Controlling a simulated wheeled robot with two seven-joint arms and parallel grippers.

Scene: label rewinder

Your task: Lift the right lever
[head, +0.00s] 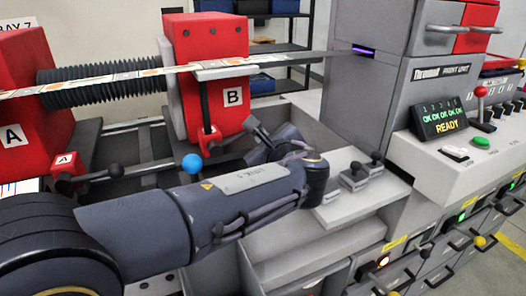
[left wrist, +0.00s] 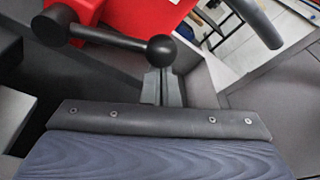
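The right red unit, marked B (head: 212,75), has a small red lever mount (head: 209,138) low on its front. The lever beside it is partly hidden by my left gripper (head: 258,140), which is right at that spot. In the left wrist view a dark lever rod (left wrist: 108,37) runs from a hub on a red block to a black ball (left wrist: 161,49). The ball appears clear of the dark bar with screws below it. My right gripper is not in view.
A blue ball (head: 192,163) is just left of my gripper. A label web (head: 290,60) crosses above. The print unit console (head: 450,150) and small grey handles (head: 355,175) are to the right.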

